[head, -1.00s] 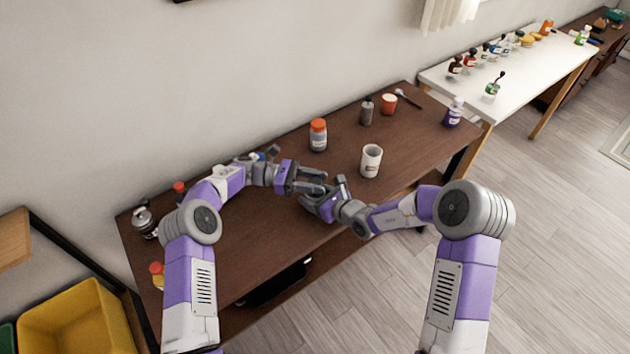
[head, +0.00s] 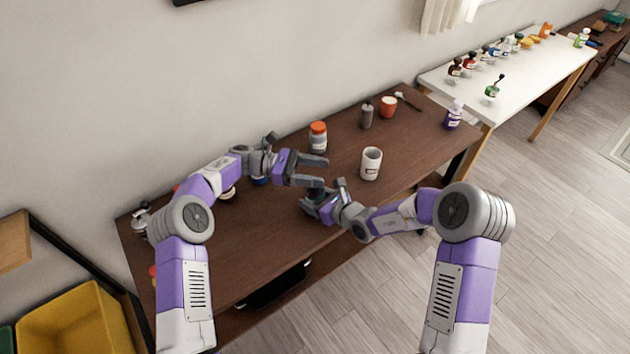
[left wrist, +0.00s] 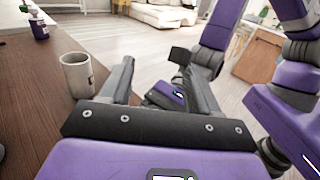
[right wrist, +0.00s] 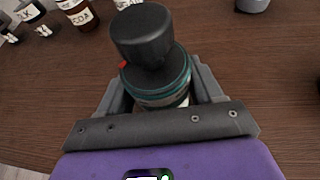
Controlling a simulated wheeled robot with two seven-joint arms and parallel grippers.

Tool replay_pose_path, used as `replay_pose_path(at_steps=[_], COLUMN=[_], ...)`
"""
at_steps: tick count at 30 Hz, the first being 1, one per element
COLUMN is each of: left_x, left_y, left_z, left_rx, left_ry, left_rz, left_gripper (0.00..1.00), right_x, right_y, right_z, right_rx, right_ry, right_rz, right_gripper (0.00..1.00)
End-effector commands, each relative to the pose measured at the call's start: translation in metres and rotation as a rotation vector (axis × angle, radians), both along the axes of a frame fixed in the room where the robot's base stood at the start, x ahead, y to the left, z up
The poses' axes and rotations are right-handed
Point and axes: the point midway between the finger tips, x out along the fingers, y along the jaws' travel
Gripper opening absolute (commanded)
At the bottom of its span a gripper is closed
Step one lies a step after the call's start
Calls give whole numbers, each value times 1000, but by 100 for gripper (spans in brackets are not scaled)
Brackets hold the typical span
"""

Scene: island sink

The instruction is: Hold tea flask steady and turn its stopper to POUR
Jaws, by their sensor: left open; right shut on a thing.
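The tea flask shows in the right wrist view, with a black stopper (right wrist: 142,36) above a dark body with a teal ring (right wrist: 165,82). A small red mark is at the stopper's lower left; no POUR lettering is readable. My right gripper (head: 318,201) is shut on the flask, with a finger on each side of the body. In the head view the flask is mostly hidden by the grippers. My left gripper (head: 322,172) is open and empty, just above and behind the right one. Its spread fingers also show in the left wrist view (left wrist: 165,88), apart from the stopper.
A white mug (head: 371,164) stands right of the grippers on the brown table (head: 245,245). An orange-capped jar (head: 318,137), a grey bottle (head: 366,115) and a red cup (head: 388,107) stand further back. The table's front left is mostly clear.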

Motion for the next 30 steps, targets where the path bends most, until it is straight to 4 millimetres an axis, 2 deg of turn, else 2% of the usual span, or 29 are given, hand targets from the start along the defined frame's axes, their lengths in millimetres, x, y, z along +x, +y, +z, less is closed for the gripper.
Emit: replay_pose_path(at_steps=[3, 9, 22, 23, 28, 30], left_x=[0, 0, 0, 0, 0, 0], left_y=[0, 0, 0, 0, 0, 0], left_z=[23, 44, 47, 47, 47, 47], left_rx=[-1, -1, -1, -1, -1, -1], left_ry=[-3, 1, 1, 1, 1, 1], left_rz=[-1, -1, -1, -1, -1, -1], left_gripper=[62, 62, 62, 62, 62, 62], right_x=[0, 0, 0, 0, 0, 0], right_y=[0, 0, 0, 0, 0, 0], right_z=[0, 0, 0, 0, 0, 0], right_rx=[-1, 0, 0, 0, 0, 0], right_ry=[1, 0, 0, 0, 0, -1], right_rz=[0, 0, -1, -1, -1, -1], right_gripper=[31, 31, 31, 70, 95, 95])
